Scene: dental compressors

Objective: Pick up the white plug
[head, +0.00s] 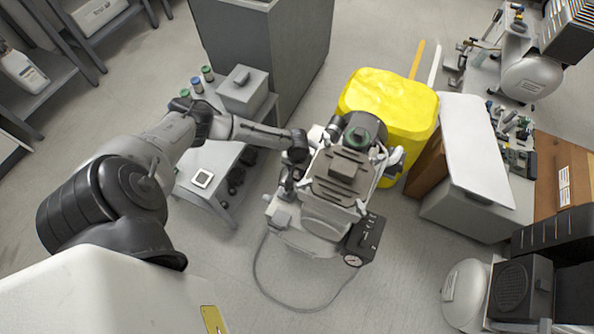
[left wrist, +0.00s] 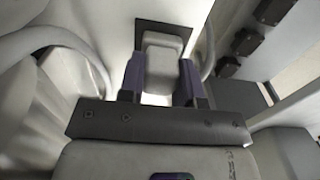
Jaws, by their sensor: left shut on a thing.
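The white plug (left wrist: 161,68) is a pale rounded block between the two dark purple fingers of my left gripper (left wrist: 162,75) in the left wrist view. The fingers are shut on its sides. Its far end lies at a dark rectangular recess (left wrist: 182,34) in a pale panel; I cannot tell whether it sits in it. In the head view my left gripper (head: 288,188) reaches down at the left side of the compressor (head: 332,185), where the plug cannot be made out. My right gripper is not in view.
A grey cable (head: 257,283) loops on the floor by the compressor. A yellow-covered block (head: 388,105) stands behind it. A grey cabinet (head: 265,45) and a small table (head: 202,180) stand to the left. Another bench (head: 465,215) is at right. Floor in front is clear.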

